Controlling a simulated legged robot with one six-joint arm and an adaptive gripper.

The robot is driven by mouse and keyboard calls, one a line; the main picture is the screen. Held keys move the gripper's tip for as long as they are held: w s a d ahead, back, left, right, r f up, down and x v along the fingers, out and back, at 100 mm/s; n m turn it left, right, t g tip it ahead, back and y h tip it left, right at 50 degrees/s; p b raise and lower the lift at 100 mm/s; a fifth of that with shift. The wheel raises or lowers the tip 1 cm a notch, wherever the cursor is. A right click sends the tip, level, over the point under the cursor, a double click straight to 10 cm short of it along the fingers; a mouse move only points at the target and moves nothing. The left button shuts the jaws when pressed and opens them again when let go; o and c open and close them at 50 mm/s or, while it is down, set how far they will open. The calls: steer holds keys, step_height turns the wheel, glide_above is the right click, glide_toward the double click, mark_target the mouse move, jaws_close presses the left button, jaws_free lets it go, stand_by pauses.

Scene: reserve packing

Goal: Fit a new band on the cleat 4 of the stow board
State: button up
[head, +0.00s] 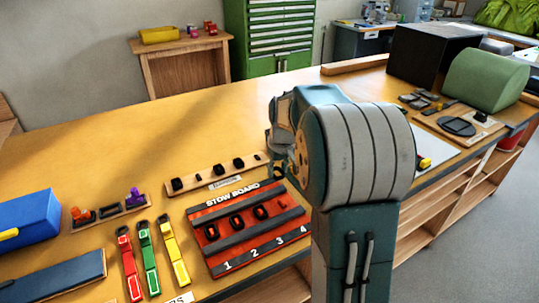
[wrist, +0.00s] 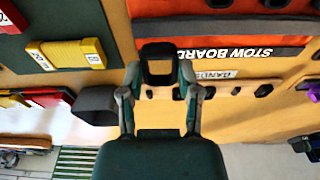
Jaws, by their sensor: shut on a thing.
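The red stow board (head: 226,258) lies on the bench with dark stripes and the numbers 1 to 4 along its front. Black bands sit at cleats 1 (head: 211,232), 2 (head: 236,222) and 3 (head: 262,211). Cleat 4 (head: 282,200) looks bare and reddish. My gripper (wrist: 158,68) is shut on a black band (wrist: 158,47), a rounded square loop whose opening shows between the fingertips. In the wrist view, the board (wrist: 235,40) is upside down at the top, apart from the band.
A wooden rack (head: 190,186) with several black pieces stands behind the board. Red (head: 130,265), green (head: 148,258) and yellow (head: 173,254) tools lie left of it, beyond them a blue box (head: 30,220). A black box (head: 425,55) and green rounded case (head: 486,80) stand far right.

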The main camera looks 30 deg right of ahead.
mark_target(282, 200)
steer(key=s+f, duration=0.2)
steer(key=s, duration=0.1)
steer(key=shift+s+f, duration=0.1)
steer(key=shift+s, duration=0.1)
steer(key=shift+f, duration=2.7)
steer(key=shift+f, duration=0.6)
steer(key=o, duration=0.8)
steer(key=r, duration=0.4)
steer(key=s+r, duration=0.1)
steer(key=r, duration=0.6)
steer(key=shift+s+r, duration=0.3)
steer(key=shift+r, duration=0.05)
